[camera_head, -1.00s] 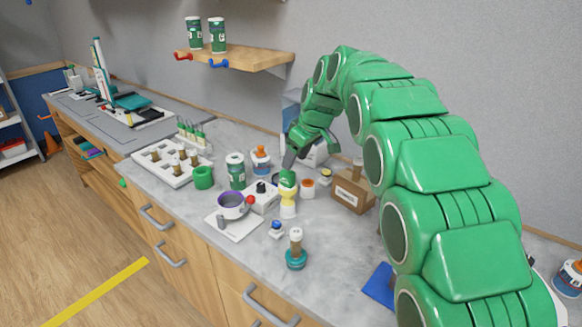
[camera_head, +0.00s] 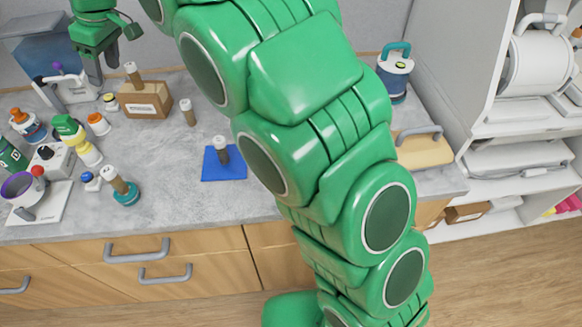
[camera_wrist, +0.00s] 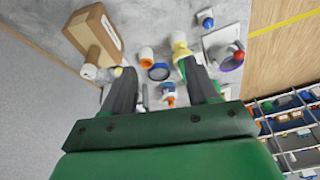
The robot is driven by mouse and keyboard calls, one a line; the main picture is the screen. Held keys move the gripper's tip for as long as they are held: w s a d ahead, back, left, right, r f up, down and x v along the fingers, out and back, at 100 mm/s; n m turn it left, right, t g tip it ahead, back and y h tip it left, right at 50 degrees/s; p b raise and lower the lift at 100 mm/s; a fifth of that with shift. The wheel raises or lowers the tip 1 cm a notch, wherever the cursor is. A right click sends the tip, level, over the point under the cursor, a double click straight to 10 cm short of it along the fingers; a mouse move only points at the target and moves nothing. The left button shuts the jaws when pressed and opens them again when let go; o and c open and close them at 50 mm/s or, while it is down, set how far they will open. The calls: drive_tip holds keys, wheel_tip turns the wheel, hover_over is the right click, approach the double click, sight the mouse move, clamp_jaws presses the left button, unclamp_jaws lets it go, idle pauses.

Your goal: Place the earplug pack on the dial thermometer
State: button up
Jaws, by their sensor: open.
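My gripper (camera_head: 104,70) is open and empty, pointing down above the back left of the counter. In the wrist view its fingers (camera_wrist: 159,68) stand apart, with a dark disc with a blue rim (camera_wrist: 159,72) between and beyond them. This disc may be the dial thermometer, but I cannot be sure. A small white round item with a yellow top (camera_head: 110,101) stands left of the cardboard box, near and below the gripper. It may be the earplug pack, but its label is too small to tell. It also shows near the left finger in the wrist view (camera_wrist: 118,71).
The cardboard box (camera_head: 145,99), an orange-capped jar (camera_head: 98,123), a yellow-and-white bottle (camera_head: 88,150) and a vial in a teal base (camera_head: 124,190) crowd the left side. A vial stands on a blue pad (camera_head: 236,170). Bare counter lies around the pad.

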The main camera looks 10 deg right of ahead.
drive_tip(key=s+d+m+h, duration=0.1)
drive_tip(key=s+d+m, duration=0.25)
drive_tip(key=d, duration=0.65)
drive_tip(key=s+d+m, duration=0.2)
drive_tip(key=s+d, duration=0.2)
drive_tip(key=d, duration=0.6)
drive_tip(key=s+d+m+h, duration=0.1)
drive_tip(key=s+d+m, duration=0.2)
drive_tip(key=d, duration=0.7)
drive_tip(key=s+d+f+m+g, duration=0.1)
drive_tip(key=s+d+f+m, duration=0.2)
drive_tip(key=s+d, duration=0.5)
drive_tip(key=s+d+f+m+g+h, duration=0.1)
drive_tip(key=s+d+f+m, duration=0.2)
drive_tip(key=s, duration=1.3)
drive_tip(key=d+f, duration=0.2)
drive_tip(key=d, duration=0.3)
drive_tip(key=shift+s+d+f+h, duration=0.15)
drive_tip(key=shift+s+d+h, duration=0.15)
drive_tip(key=shift+s+d, duration=0.05)
drive_tip(key=shift+m, duration=0.25)
